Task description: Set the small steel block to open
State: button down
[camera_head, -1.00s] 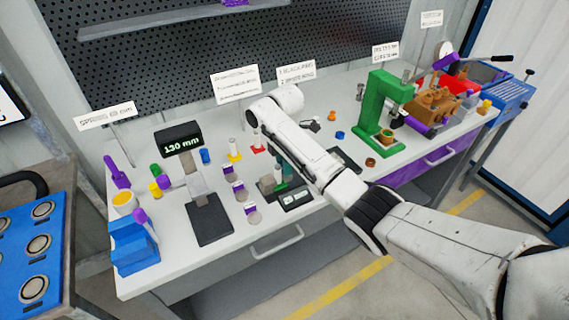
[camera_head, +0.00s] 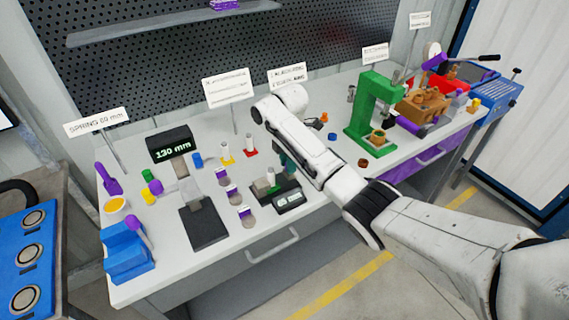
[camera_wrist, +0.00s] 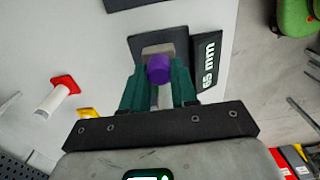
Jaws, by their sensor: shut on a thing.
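The small steel block (camera_wrist: 152,50) is a grey piece on a dark base with a display, seen in the wrist view. A purple knob (camera_wrist: 158,69) shows at its near side. My gripper (camera_wrist: 158,78) has green fingers, one on each side of the knob, and is shut on it. In the head view the small steel block (camera_head: 270,177) stands on the bench, left of my gripper (camera_head: 284,162). My arm hides part of the fingers and the knob there.
A larger similar device (camera_head: 204,215) with a 130 mm display stands to the left. Small purple-and-white pieces (camera_head: 233,195) lie between the two. A green press (camera_head: 374,115) stands to the right. The bench (camera_head: 165,270) has free room at its front left.

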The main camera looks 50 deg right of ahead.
jog(key=c, duration=1.1)
grip_release()
jog(key=shift+d, duration=0.35)
jog(key=shift+o, duration=1.2)
jog(key=shift+a, duration=0.1)
jog(key=shift+r, duration=0.1)
notch_tip(320, 180, up, 11)
jog(key=p, duration=0.2)
jog(key=shift+f, duration=0.2)
